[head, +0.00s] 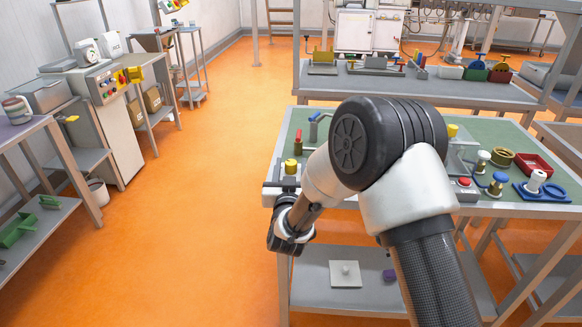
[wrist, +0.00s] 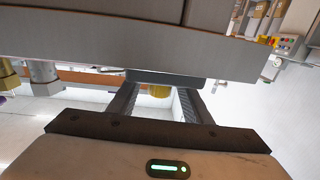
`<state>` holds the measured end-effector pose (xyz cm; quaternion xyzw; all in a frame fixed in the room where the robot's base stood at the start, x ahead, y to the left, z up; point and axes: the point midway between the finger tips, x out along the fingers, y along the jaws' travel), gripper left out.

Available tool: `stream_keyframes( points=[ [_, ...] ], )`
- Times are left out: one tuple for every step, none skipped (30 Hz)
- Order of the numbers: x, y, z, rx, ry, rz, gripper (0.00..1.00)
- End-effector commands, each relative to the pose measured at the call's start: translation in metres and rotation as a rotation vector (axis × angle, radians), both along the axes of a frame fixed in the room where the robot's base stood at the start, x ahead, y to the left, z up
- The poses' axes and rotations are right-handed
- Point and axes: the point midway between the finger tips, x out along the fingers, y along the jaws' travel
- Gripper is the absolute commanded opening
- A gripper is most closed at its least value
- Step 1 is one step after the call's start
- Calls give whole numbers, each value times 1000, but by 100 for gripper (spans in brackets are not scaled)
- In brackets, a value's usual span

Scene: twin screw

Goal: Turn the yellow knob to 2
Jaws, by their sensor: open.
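A yellow knob (head: 291,166) stands on a grey fixture at the near left corner of the green-topped bench (head: 262,195) in the head view. A second yellow-topped part (head: 452,131) shows behind my arm, to the right. My arm bends down to the left, its dark wrist end just below the first knob at the bench edge. The fingers cannot be picked out there.
A red handle (head: 298,141) stands close behind the left knob. The orange floor (head: 215,180) to the left is clear.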

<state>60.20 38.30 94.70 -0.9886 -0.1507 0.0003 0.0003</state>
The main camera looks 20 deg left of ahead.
Motion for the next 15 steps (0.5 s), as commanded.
stream_keyframes(
  points=[
    [1, 0, 0, 0, 0, 0, 45],
    [2, 0, 0, 0, 0, 0, 45],
    [2, 0, 0, 0, 0, 0, 45],
    [2, 0, 0, 0, 0, 0, 45],
    [2, 0, 0, 0, 0, 0, 45],
    [2, 0, 0, 0, 0, 0, 45],
    [1, 0, 0, 0, 0, 0, 45],
    [1, 0, 0, 0, 0, 0, 45],
    [1, 0, 0, 0, 0, 0, 38],
    [1, 0, 0, 0, 0, 0, 33],
    [1, 0, 0, 0, 0, 0, 28],
    [1, 0, 0, 0, 0, 0, 21],
    [1, 0, 0, 0, 0, -1, 16],
    [1, 0, 0, 0, 0, 0, 11],
    [1, 0, 0, 0, 0, -1, 4]
  ],
)
